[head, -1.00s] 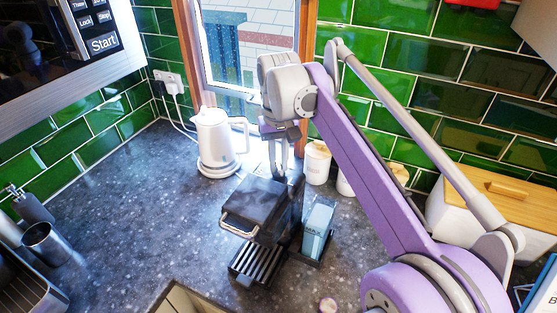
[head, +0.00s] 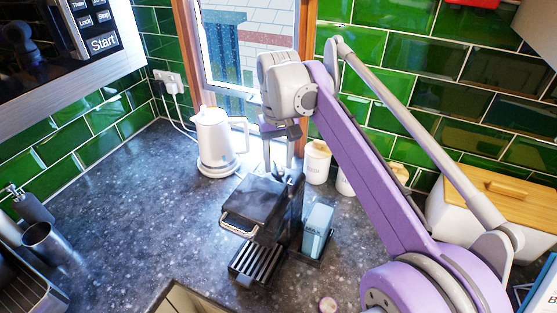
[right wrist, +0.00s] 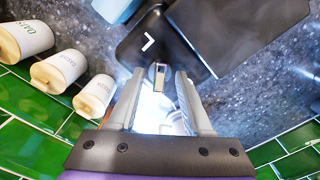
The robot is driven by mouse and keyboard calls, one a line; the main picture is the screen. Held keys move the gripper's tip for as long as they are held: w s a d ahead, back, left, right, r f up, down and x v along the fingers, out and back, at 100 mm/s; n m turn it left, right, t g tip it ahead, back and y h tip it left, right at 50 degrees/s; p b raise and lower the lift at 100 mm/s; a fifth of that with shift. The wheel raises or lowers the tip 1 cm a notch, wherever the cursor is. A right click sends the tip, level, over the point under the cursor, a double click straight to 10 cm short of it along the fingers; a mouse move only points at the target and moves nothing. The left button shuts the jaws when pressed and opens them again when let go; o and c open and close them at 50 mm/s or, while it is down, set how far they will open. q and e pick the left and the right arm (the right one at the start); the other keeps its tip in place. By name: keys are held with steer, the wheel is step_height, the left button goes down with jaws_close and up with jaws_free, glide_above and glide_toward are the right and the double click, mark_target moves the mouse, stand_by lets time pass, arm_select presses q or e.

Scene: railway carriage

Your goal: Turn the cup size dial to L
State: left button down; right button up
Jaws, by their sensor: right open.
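The black coffee machine (head: 262,203) stands on the counter, with a silver front handle and a slatted drip tray. My right gripper (head: 279,170) is open at the machine's back edge. In the right wrist view its two fingers (right wrist: 157,82) stand on either side of a small pale knob-like piece (right wrist: 158,76), which looks like the dial; I cannot tell whether they touch it. Beside it, the black top (right wrist: 140,52) carries a white angled mark (right wrist: 148,42), possibly a letter L. My left gripper is not in view.
A white kettle (head: 216,142) stands left of the machine. A light blue carton (head: 316,229) is close on its right. White canisters (head: 317,163) stand behind, by the green tiles. The counter (head: 130,210) at left is mostly clear.

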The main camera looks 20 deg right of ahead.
mark_target(279, 166)
step_height(279, 166, up, 7)
steer(key=shift+r+p, duration=0.15)
steer(key=shift+p, duration=0.25)
stand_by(0.4)
